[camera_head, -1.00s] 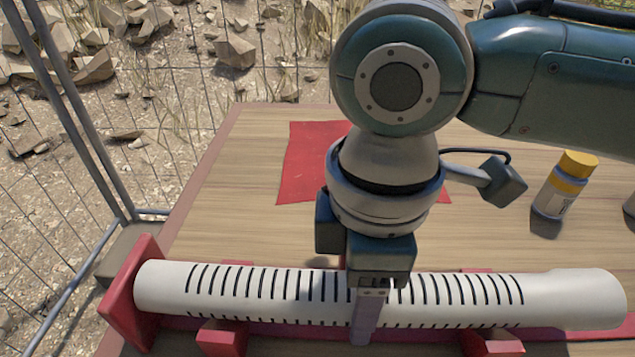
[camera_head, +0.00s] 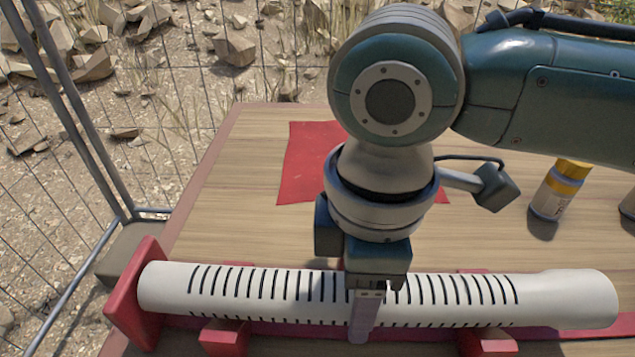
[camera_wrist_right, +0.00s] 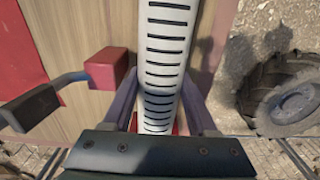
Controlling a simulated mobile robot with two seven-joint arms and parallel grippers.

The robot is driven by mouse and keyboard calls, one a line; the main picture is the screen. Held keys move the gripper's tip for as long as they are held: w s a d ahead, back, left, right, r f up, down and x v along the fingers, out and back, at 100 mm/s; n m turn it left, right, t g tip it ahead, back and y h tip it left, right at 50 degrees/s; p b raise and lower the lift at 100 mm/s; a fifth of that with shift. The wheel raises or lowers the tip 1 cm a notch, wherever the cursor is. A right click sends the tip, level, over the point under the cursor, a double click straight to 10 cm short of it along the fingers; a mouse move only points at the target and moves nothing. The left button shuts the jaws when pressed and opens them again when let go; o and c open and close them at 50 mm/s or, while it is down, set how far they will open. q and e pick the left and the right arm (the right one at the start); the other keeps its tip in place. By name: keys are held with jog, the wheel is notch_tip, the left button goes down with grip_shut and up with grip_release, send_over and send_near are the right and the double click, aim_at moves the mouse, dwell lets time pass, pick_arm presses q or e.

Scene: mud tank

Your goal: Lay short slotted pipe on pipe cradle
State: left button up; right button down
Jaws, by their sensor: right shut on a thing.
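The short slotted pipe (camera_head: 250,291) is white with dark slots and lies left to right along the near side of the table. It is over the red pipe cradle (camera_head: 226,337), with its left end at the cradle's red end plate (camera_head: 135,292). Whether it rests fully on the cradle's blocks I cannot tell. My right gripper (camera_head: 364,318) points down and is shut around the pipe near its middle. In the right wrist view the fingers stand on both sides of the pipe (camera_wrist_right: 165,60). My left gripper is not in view.
A red mat (camera_head: 305,165) lies on the wooden table (camera_head: 215,215) behind the pipe, partly hidden by my arm. A yellow-capped bottle (camera_head: 555,195) stands at the right. A wire fence (camera_head: 70,120) runs along the left. A tyre (camera_wrist_right: 290,100) shows in the right wrist view.

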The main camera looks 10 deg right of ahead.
jog(key=shift+f, duration=0.45)
jog(key=shift+c, duration=0.6)
grip_release()
